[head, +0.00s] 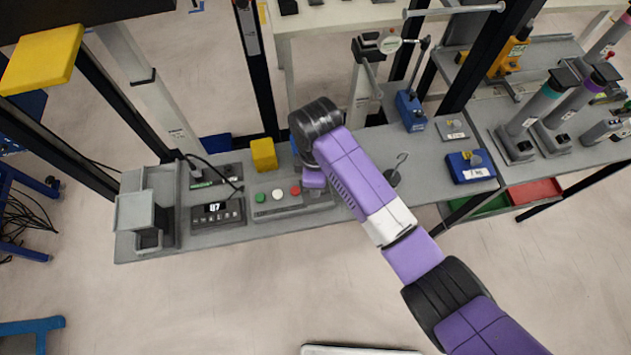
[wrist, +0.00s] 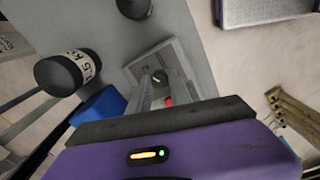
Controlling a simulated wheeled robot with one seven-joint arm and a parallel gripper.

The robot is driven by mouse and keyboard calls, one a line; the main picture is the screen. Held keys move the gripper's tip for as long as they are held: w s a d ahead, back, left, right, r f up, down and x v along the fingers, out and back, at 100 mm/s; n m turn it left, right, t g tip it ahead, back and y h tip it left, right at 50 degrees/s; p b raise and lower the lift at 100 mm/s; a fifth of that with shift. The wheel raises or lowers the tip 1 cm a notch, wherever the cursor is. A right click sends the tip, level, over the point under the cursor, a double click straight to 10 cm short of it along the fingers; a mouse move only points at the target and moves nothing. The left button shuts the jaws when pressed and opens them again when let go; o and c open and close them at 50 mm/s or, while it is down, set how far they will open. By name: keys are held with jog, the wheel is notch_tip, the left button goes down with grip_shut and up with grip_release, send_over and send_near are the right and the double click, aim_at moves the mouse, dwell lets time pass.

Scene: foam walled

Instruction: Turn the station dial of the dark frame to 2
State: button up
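The station dial (wrist: 160,78) is a small black knob with a white pointer mark on a grey panel (wrist: 189,67) in the wrist view. A red button (wrist: 168,101) lies just below it. In the head view a grey box (head: 266,208) with green, white and red buttons stands on the bench; my arm hides its right end and the dial does not show. My gripper (head: 313,181) is low over that right end, its purple body in front of the panel in the wrist view. Its fingers are not clear, nor is contact with the dial. The dial's numbers are unreadable.
A dark keypad unit (head: 217,213) with a lit display is left of the box. A yellow block (head: 264,155) is behind it. A hook on a dark base (head: 392,177) and a blue box (head: 469,167) stand right. Dark posts (head: 257,75) rise behind the bench.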

jog(key=shift+o, duration=0.3)
jog(key=shift+r+b, duration=0.55)
jog(key=shift+r, duration=3.35)
